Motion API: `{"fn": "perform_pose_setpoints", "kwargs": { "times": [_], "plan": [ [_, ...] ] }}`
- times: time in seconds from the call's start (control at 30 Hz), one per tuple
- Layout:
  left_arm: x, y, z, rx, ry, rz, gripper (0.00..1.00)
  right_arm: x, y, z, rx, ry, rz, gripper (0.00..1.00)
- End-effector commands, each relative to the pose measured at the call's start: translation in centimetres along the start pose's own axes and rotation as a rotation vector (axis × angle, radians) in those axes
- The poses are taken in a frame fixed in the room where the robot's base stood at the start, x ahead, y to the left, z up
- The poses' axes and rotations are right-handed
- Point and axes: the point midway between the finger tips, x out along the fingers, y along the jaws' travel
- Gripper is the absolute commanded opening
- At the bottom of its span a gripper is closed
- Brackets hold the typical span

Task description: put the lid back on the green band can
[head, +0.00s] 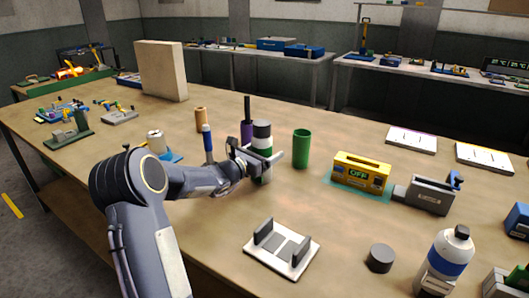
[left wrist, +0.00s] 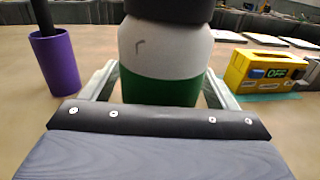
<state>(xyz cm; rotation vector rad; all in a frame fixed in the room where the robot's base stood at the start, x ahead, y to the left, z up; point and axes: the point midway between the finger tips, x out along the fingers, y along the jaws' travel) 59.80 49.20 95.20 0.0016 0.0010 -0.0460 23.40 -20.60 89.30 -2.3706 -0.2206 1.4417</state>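The green band can (head: 262,151) is white with a green band and has a black top (head: 262,127). It stands upright near the middle of the table, and it fills the centre of the left wrist view (left wrist: 165,60). My left gripper (head: 264,160) has one finger on each side of the can, with no clear gap in the left wrist view (left wrist: 160,92). The can's base is partly hidden by the gripper. A loose dark grey round piece (head: 380,258) lies at the front right; I cannot tell if it is a lid. My right gripper is not in view.
A purple cup (head: 247,132) with a black rod is behind the can. A green cylinder (head: 301,148) and a yellow box marked OFF (head: 361,173) are to its right. A white base with two uprights (head: 281,250) lies in front. A blue-capped marker (head: 207,140) is left.

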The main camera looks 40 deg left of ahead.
Motion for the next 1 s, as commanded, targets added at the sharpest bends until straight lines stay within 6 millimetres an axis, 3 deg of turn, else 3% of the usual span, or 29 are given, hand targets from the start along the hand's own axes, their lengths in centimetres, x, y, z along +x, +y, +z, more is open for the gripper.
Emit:
{"fn": "perform_pose_setpoints", "kwargs": {
  "times": [0.33, 0.8, 1.0],
  "plan": [
    [-0.2, 0.0, 0.4, 0.0, 0.001, 0.001, 0.81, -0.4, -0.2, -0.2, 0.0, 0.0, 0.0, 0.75],
    [-9.5, 0.1, 0.3, 0.0, 0.001, 0.003, 0.81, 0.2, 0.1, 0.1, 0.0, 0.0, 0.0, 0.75],
    [-11.7, 0.0, 0.3, 0.001, 0.0, 0.001, 0.81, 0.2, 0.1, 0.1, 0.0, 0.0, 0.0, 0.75]
  ]
}}
